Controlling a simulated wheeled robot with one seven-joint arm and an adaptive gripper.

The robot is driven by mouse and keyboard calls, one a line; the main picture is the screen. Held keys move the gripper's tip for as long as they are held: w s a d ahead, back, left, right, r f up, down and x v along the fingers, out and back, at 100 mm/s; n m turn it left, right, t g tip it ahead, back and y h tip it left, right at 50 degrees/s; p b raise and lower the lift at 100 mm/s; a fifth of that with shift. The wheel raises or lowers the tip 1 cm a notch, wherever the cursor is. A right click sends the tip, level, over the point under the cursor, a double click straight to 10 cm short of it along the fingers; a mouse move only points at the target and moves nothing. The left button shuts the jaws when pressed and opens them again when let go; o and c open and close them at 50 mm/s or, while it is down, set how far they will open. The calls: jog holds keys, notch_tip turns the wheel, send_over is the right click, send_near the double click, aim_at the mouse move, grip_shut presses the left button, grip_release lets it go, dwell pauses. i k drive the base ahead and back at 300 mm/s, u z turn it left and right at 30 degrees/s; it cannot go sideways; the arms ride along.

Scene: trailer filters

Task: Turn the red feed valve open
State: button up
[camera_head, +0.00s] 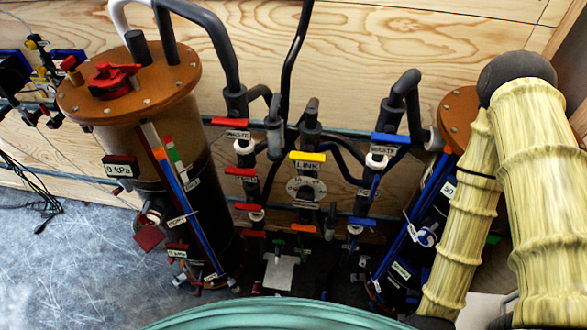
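Several red valve handles show on the left column of the pipe rack. The top red handle (232,124) lies crosswise over a white label whose small text I cannot read surely. A second red handle (241,172) and a third red handle (248,207) sit below it, also roughly level. I cannot tell which of these is the feed valve. A red knob (114,79) sits on the orange lid of the left tank (165,85). My gripper is not in view; only my arm in its yellow ribbed sleeve shows, at the right.
A yellow handle (307,157) marked LINK sits mid-rack. Blue handles (390,139) stand to its right. Dark hoses (297,50) rise in front of the wooden wall (350,50). A right tank (456,118) is partly hidden by my arm. Grey floor (70,270) is mostly clear at left.

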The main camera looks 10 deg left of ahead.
aim_at(241, 170)
jog(key=z, duration=0.4)
jog(key=k, duration=1.75)
jog(key=u, duration=1.55)
jog(key=i, duration=0.55)
jog(key=u, duration=0.1)
